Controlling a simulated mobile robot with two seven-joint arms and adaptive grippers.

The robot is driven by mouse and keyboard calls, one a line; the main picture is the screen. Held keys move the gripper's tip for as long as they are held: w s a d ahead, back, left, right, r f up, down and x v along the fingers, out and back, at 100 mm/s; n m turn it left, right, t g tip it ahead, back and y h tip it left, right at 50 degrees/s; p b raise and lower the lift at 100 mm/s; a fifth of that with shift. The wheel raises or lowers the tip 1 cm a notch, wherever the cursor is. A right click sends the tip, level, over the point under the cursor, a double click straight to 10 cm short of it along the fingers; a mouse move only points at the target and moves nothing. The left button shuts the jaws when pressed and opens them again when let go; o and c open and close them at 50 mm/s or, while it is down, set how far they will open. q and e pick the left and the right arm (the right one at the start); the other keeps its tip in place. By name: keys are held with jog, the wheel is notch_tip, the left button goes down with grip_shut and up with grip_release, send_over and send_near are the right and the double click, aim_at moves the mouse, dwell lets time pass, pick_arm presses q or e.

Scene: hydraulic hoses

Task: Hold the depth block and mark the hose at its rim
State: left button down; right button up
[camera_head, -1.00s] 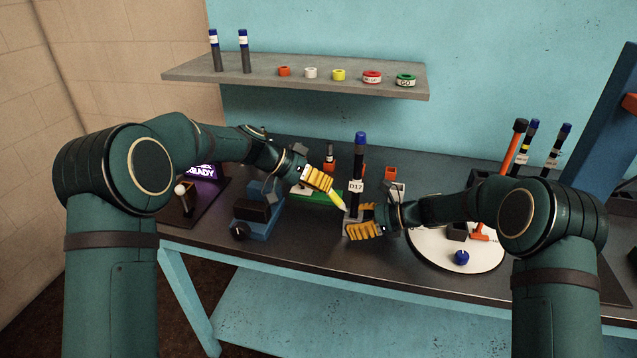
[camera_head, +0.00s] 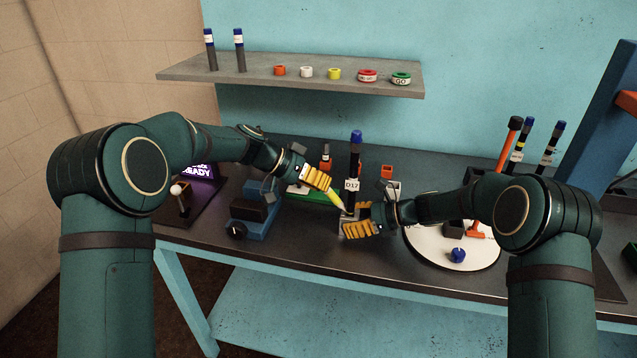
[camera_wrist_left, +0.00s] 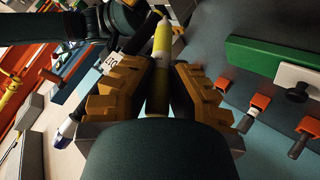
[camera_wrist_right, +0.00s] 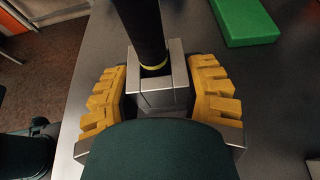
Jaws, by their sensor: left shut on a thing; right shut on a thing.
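The depth block (camera_wrist_right: 163,93) is a grey metal block. My right gripper (camera_head: 357,222) is shut on it at the table's front; the fingers (camera_wrist_right: 165,100) clasp both sides in the right wrist view. The dark hose (camera_head: 354,165), with blue top and D17 label, stands upright in the block. A thin yellow band (camera_wrist_right: 155,66) shows around the hose at the block's rim. My left gripper (camera_head: 325,188) is shut on a yellow marker (camera_wrist_left: 160,65). Its tip points down at the hose just above the rim; I cannot tell whether it touches.
A blue fixture (camera_head: 250,212) and a dark stand with a lit sign (camera_head: 200,172) are on the left. A white round plate (camera_head: 480,256) with a blue knob (camera_head: 458,255) is on the right. A shelf (camera_head: 290,84) holds rings and two hoses.

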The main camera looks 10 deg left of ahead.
dwell(0.3)
pick_arm(q)
jog(key=shift+w+a+r, duration=0.1)
jog(key=shift+a+r, duration=0.4)
jog(key=shift+a, duration=0.3)
jog(key=shift+w+a+r, duration=0.15)
jog(key=shift+a+r, duration=0.35)
jog(key=shift+a, duration=0.35)
jog(key=shift+w+a+r, duration=0.1)
jog(key=shift+a+r, duration=0.4)
jog(key=shift+a, duration=0.3)
pick_arm(e)
jog(key=o, duration=1.2)
jog(key=shift+o, duration=0.2)
